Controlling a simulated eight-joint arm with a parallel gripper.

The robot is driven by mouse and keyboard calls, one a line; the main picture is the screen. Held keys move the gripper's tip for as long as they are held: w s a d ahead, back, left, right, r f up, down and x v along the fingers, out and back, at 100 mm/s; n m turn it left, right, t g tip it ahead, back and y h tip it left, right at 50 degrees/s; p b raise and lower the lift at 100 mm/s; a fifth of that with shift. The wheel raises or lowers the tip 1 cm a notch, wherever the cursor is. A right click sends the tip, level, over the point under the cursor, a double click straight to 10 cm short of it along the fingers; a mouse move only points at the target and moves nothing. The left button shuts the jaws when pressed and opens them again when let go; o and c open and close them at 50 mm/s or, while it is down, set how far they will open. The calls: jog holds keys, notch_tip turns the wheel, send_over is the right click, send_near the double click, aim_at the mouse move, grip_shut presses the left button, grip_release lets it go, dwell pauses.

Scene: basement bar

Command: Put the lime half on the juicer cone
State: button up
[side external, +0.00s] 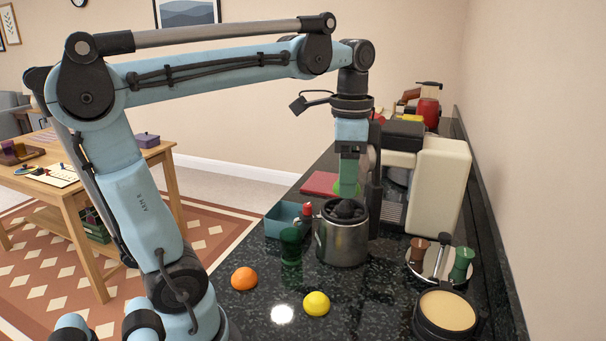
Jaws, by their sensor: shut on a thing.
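My gripper (348,179) points straight down over the counter, shut on the green lime half (347,188). The lime half shows as a small green patch at the fingertips, and its cut face cannot be made out. Right below stands a round metal juicer (342,244) with a dark cone (345,211) at its top. The lime half appears above the cone. From this side I cannot tell whether a gap remains between them or how well they line up.
An orange fruit (244,279), a yellow fruit (316,304) and a green glass (291,254) are in front. A blue-grey bin (282,222) is left of the juicer. A cream machine (440,190) stands close on the right, with a tamper stand (438,278) nearer.

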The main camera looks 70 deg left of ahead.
jog(key=w+a+r+n, duration=0.2)
jog(key=w+a+r, duration=0.2)
jog(key=w+a, duration=0.15)
notch_tip(320, 180, up, 2)
jog(key=n, duration=0.2)
send_over(345, 207)
notch_tip(345, 207, down, 17)
jog(key=shift+s+f, duration=0.1)
jog(key=shift+f, duration=0.05)
jog(key=shift+f, duration=0.2)
jog(key=o, duration=1)
jog(key=shift+r, duration=0.1)
